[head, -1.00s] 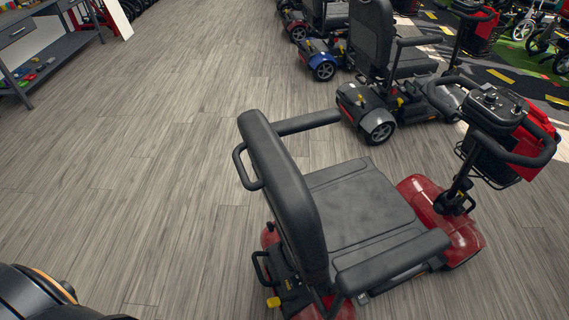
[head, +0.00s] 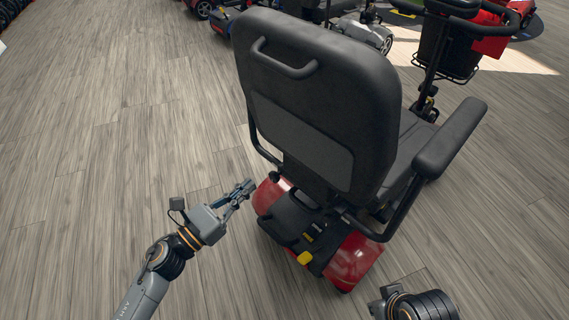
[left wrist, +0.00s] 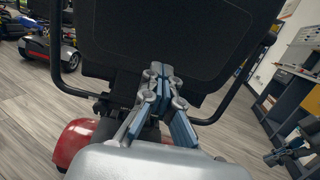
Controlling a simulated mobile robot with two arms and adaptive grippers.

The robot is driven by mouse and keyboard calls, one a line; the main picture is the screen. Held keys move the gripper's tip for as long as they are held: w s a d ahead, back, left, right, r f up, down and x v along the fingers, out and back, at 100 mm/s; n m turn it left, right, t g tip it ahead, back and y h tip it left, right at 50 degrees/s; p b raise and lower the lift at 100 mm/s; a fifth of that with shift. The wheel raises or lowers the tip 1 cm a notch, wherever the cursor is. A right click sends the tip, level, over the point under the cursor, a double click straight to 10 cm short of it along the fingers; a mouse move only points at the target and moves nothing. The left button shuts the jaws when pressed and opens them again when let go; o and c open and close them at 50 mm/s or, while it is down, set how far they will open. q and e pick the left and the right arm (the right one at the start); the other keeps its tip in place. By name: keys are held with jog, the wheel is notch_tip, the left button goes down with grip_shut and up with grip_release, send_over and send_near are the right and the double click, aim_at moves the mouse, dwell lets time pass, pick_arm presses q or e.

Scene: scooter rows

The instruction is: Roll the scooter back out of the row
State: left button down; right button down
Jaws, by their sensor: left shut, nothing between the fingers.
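The red scooter (head: 355,262) stands with its rear towards me in the head view. Its black seat back (head: 320,95) has a grab handle (head: 285,66) near the top; a yellow lever (head: 305,258) is low at the rear. My left gripper (head: 246,188) is shut and empty, left of the seat and apart from it. In the left wrist view the shut fingers (left wrist: 158,78) point towards the seat back (left wrist: 165,35), with red bodywork (left wrist: 75,142) at left. My right arm shows at the bottom right of the head view; its gripper (left wrist: 274,157) appears small in the left wrist view, fingers unclear.
Other scooters (head: 365,32) stand beyond in the row, and one shows at upper left in the left wrist view (left wrist: 48,46). The wooden floor (head: 110,140) is clear to the left. A blue-grey shelf unit (left wrist: 290,105) is at right in the left wrist view.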

aim_at(297, 143)
pick_arm(q)
jog(key=shift+m, duration=0.3)
jog(key=x, duration=1.4)
jog(key=shift+s+d+r+p, duration=0.1)
jog(key=shift+s+r+p, duration=0.1)
jog(key=shift+p, duration=0.15)
pick_arm(e)
jog(key=shift+r, duration=0.45)
